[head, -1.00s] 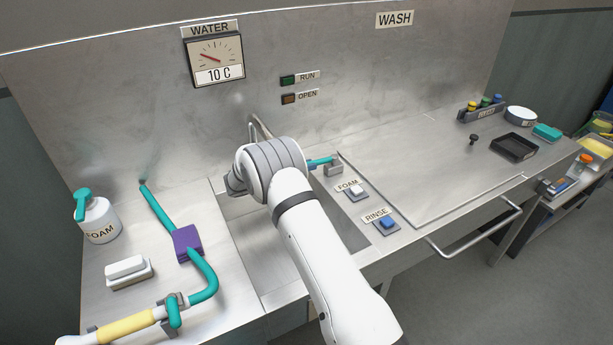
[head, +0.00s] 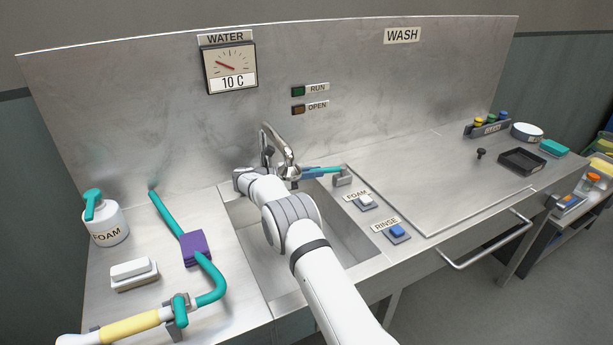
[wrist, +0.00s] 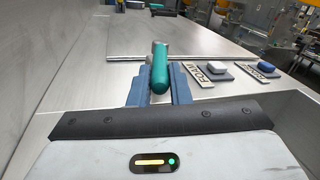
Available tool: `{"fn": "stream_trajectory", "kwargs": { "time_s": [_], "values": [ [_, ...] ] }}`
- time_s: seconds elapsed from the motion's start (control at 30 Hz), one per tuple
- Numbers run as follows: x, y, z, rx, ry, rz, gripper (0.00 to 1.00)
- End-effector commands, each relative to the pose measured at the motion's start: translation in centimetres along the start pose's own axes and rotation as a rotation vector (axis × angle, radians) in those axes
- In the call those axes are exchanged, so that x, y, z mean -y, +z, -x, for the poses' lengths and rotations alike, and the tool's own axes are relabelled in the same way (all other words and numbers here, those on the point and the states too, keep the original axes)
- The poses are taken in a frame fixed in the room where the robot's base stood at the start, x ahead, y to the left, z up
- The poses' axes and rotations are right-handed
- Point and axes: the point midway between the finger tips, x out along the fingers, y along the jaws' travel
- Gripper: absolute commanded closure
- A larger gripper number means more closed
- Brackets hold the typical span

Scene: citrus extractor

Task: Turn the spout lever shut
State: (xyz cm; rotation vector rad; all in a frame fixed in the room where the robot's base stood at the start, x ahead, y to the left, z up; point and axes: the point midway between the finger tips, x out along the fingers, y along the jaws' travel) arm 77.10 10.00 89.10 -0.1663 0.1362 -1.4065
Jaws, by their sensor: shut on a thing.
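The teal lever (head: 329,170) lies roughly level beside a small grey block (head: 342,178) on the counter, right of the sink. My gripper (head: 312,173) has its blue fingers around the lever, and its jaws are shut on it. In the wrist view the lever (wrist: 160,68) stands between the two blue fingers of my gripper (wrist: 158,88), its far end by the grey block. The metal spout (head: 277,145) curves over the back of the sink. My arm hides part of its base.
The sink (head: 345,240) lies under my arm. FOAM (head: 365,202) and RINSE (head: 397,232) buttons sit just right of it. The RUN (head: 298,91) and OPEN (head: 298,108) lamps on the back wall look dark.

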Motion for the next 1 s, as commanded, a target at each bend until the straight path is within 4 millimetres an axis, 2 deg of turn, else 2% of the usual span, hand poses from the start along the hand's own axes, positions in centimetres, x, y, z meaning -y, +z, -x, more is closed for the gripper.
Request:
{"fn": "stream_trajectory", "kwargs": {
  "time_s": [0.03,0.1,0.13,0.4,0.77,1.0],
  "values": [
    [0.0,0.2,-0.7,-0.001,-0.007,-0.003,1.00],
    [0.0,0.2,-0.5,0.000,-0.005,-0.003,1.00],
    [0.0,0.2,-0.5,0.000,-0.005,-0.003,0.82],
    [0.0,0.1,0.5,0.002,0.008,-0.001,0.61],
    [-0.1,-0.1,1.6,0.002,0.012,-0.002,0.61],
    [-0.5,-0.3,3.7,-0.002,-0.005,-0.004,0.61]
  ]
}}
